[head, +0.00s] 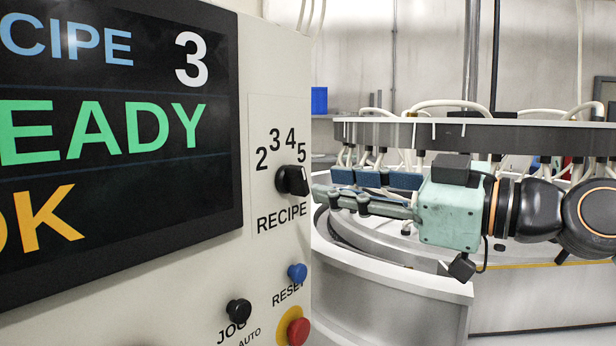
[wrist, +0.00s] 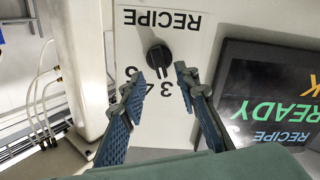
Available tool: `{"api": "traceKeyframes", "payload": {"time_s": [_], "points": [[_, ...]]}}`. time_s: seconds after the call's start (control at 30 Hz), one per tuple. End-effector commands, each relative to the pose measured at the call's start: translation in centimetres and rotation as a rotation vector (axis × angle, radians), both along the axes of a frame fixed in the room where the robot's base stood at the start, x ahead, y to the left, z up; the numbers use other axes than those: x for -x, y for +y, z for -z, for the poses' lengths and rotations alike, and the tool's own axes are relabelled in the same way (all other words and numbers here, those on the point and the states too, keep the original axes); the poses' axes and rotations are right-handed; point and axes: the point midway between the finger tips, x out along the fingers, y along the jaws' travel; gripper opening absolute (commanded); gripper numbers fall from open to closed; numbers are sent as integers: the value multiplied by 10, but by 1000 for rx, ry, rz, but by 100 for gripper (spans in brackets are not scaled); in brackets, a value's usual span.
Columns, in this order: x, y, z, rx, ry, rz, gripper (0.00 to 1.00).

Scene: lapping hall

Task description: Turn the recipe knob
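The recipe knob (head: 292,180) is a small black knob on the cream control panel, under the numerals 2, 3, 4, 5 and above the word RECIPE. It also shows in the wrist view (wrist: 158,57), upside down. I cannot surely tell which numeral it points at. The screen (head: 110,120) reads RECIPE 3, READY, OK. My gripper (head: 320,195) is at the right of the knob in the head view, pointing at the panel. In the wrist view my gripper (wrist: 158,77) is open, its two fingertips apart with the knob between and just beyond them; no contact is visible.
Below the knob are a blue RESET button (head: 297,272), a black JOG/AUTO knob (head: 238,311) and a red button (head: 298,331) on a yellow ring. Behind my arm is a round machine with a grey overhead ring (head: 400,130) and hoses.

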Motion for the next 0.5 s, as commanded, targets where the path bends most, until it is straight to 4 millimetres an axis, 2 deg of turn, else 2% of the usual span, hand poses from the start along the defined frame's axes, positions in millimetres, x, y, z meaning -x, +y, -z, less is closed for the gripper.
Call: {"api": "traceKeyframes", "payload": {"time_s": [0.03, 0.2, 0.5], "points": [[-6, 9, -1, 3, 2, -3, 29], [-22, 31, -1, 3, 2, -2, 29], [-33, 44, 0, 0, 1, 1, 29]]}}
